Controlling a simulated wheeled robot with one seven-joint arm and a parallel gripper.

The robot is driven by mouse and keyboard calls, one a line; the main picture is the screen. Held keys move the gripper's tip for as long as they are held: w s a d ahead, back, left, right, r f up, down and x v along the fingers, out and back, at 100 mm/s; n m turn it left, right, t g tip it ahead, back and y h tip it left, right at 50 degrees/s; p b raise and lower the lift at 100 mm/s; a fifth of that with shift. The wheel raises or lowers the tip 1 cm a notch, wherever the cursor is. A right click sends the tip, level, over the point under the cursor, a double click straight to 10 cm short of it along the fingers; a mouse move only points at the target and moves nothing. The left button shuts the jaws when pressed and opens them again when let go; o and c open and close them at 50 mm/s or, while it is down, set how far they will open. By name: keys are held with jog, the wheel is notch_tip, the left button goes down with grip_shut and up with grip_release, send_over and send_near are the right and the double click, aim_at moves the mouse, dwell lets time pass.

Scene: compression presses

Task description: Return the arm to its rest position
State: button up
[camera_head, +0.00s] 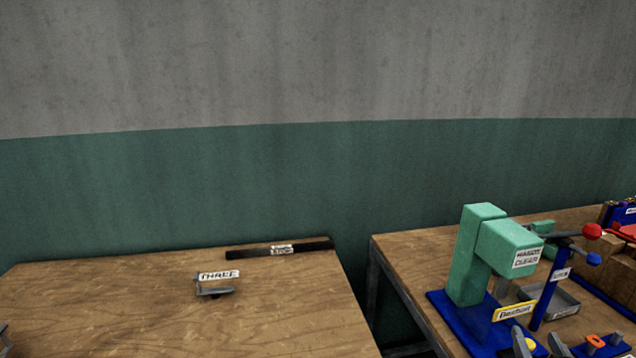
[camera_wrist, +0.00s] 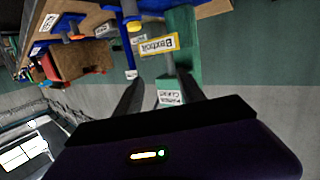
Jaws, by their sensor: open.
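My gripper (camera_wrist: 159,80) shows in the wrist view, its two dark fingers spread apart with nothing visibly held between them. Beyond the fingers is the green press (camera_wrist: 187,40), seen upside down, with its "Baxbolt" label and a white label near the fingers in the picture. In the head view the green press (camera_head: 482,250) stands upright on a blue base on the right-hand table. My arm and gripper do not show in the head view.
The left table (camera_head: 120,300) is mostly bare, with a small "THREE" bracket (camera_head: 214,292) and a black "STOP" strip (camera_head: 300,248) at the back. The right table (camera_head: 420,262) also holds a grey tray (camera_head: 566,303) and a blue post with red and blue knobs. A gap separates the tables.

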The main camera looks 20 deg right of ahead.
jog(key=s+a+f+n+t+y, duration=0.1)
jog(key=s+a+n+t+y, duration=0.15)
jog(key=a, duration=0.75)
jog(key=s+a+f+n+t+y, duration=0.1)
jog(key=a+n+t+y, duration=0.15)
jog(key=a, duration=0.65)
jog(key=s+a+f+n+y, duration=0.2)
jog(key=s+a+y, duration=0.1)
jog(key=s+a, duration=0.4)
jog(key=s+a+f+n+g+y, duration=0.1)
jog(key=s+a+f+n+y, duration=0.1)
jog(key=s+a, duration=0.5)
jog(key=shift+s+a+f+y, duration=0.25)
jog(key=shift+s+y, duration=0.3)
jog(key=shift+y, duration=0.25)
